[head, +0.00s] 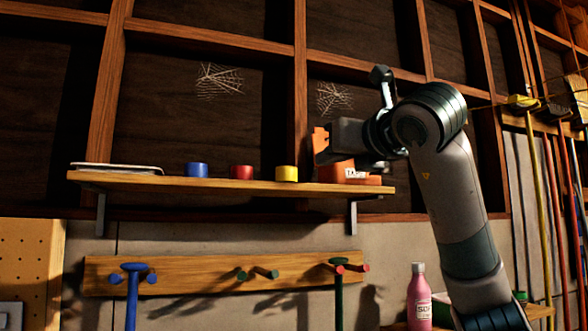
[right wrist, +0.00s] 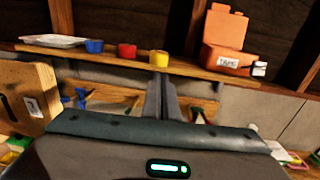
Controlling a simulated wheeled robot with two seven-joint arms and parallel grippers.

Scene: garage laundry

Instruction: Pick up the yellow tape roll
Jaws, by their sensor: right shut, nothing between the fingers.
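The yellow tape roll (head: 287,173) stands on the wooden wall shelf, at the right end of a row with a blue roll (head: 196,170) and a red roll (head: 241,172). In the right wrist view the yellow roll (right wrist: 159,58) shows just beyond the tips of my right gripper (right wrist: 161,80). That gripper is shut and empty. In the head view my right gripper (head: 326,154) is to the right of the yellow roll, apart from it, in front of the orange box. My left gripper is in neither view.
An open orange box (right wrist: 224,57) labelled TAPE sits on the shelf (head: 225,186) right of the rolls. A white tray (head: 117,168) lies at the shelf's left end. Below is a peg rail (head: 200,273) with hanging tools. A pink bottle (head: 419,297) stands lower right.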

